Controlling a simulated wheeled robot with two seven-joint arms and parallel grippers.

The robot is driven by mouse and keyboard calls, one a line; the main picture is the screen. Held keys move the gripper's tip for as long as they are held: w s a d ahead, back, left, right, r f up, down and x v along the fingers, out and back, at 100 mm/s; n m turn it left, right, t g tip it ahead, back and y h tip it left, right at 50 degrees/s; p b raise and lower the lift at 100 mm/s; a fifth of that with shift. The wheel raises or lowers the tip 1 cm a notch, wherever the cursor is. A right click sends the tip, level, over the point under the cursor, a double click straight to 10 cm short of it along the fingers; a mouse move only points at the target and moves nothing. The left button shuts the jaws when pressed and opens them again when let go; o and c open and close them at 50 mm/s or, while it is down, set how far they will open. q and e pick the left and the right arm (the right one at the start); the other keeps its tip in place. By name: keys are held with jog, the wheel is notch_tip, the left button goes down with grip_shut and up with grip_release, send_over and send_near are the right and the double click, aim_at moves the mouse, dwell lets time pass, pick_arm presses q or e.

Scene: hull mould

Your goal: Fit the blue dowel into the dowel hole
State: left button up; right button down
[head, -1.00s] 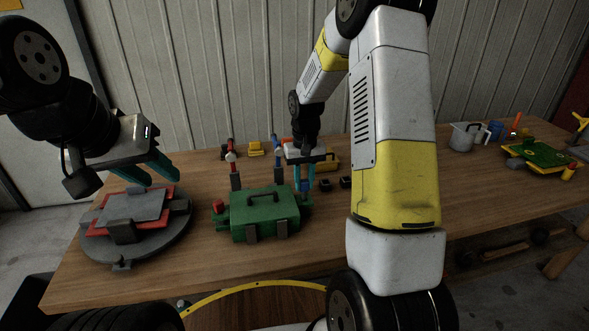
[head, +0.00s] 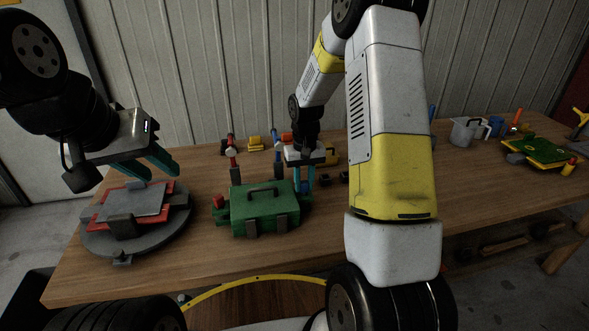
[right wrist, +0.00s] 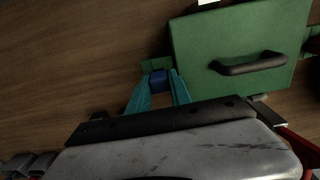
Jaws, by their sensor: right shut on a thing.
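My right gripper (head: 304,187) is shut on a blue dowel beside the right end of the green mould (head: 266,212). In the right wrist view, the blue dowel (right wrist: 159,81) sits between the two teal fingertips, over a small green tab (right wrist: 152,65) at the mould's side. The dowel hole is hidden, and I cannot tell whether the dowel's lower end is in it. The mould is closed, with a black handle (right wrist: 248,65) on top. My left gripper (head: 160,172) is open and empty above the grey turntable at the left.
The grey turntable (head: 177,222) carries a red frame and grey plate. Two upright clamps with red (head: 231,150) and blue (head: 276,146) handles stand behind the mould. Small black blocks lie to its right. A jug (head: 464,132) and green tray (head: 537,150) are far right.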

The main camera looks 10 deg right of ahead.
aim_at(305, 182)
jog(key=shift+f, duration=0.45)
jog(key=c, duration=1.1)
grip_release()
jog(key=shift+r, duration=0.3)
notch_tip(305, 182, up, 7)
jog(key=shift+r, duration=0.1)
jog(key=shift+d, duration=0.1)
